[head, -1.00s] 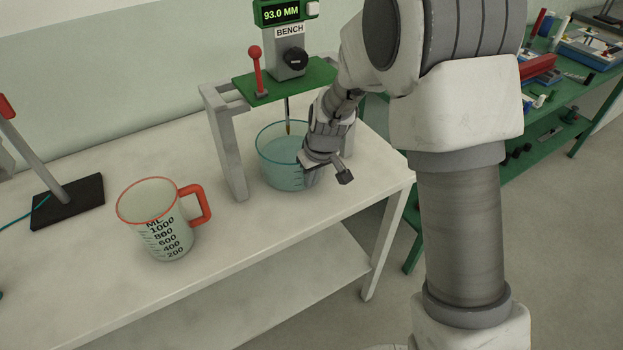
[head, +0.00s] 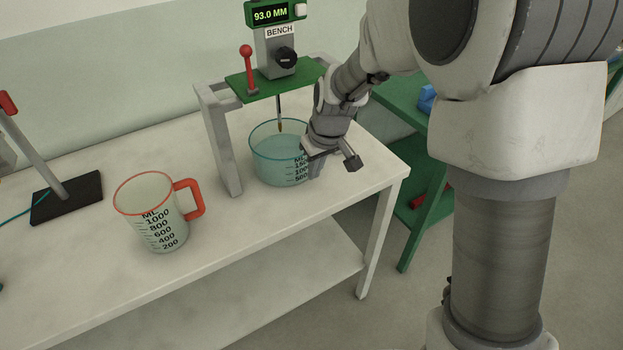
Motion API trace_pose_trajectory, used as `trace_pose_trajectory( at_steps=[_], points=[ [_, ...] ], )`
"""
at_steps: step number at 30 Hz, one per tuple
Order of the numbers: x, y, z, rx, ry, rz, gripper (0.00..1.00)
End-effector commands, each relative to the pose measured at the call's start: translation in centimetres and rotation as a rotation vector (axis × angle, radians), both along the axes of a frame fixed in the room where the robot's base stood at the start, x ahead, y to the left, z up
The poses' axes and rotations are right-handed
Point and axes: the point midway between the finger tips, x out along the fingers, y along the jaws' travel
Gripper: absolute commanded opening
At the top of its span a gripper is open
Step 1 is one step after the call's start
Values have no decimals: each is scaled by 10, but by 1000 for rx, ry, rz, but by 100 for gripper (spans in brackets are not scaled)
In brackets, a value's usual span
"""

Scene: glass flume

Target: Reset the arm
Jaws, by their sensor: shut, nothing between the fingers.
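My gripper (head: 333,164) is at the right end of the white table, beside and partly in front of the clear beaker (head: 272,166). Its fingers point down and to the right, shut with nothing between them. My arm comes in from the right of the head view and bends down to the gripper. The beaker holds bluish liquid and stands under the bench gauge (head: 279,50). I cannot tell whether my gripper touches the beaker's right side.
A white jug (head: 152,218) with a red handle stands on the table (head: 240,215) left of the beaker. The gauge's grey frame leg (head: 222,145) rises between them. A stand with a black base (head: 68,198) is at the left. A green workbench (head: 432,210) stands behind my arm.

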Motion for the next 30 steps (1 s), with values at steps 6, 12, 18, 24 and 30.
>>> trace_pose_trajectory(
  at_steps=[6,12,18,24,30],
  points=[
    [-7,-5,27,1,-1,-2,0],
    [-9,-6,32,0,1,-2,0],
    [-20,-21,59,9,-17,-42,0],
    [-58,-59,113,26,-52,-153,0],
    [-107,-95,155,41,-90,-272,0]
  ],
)
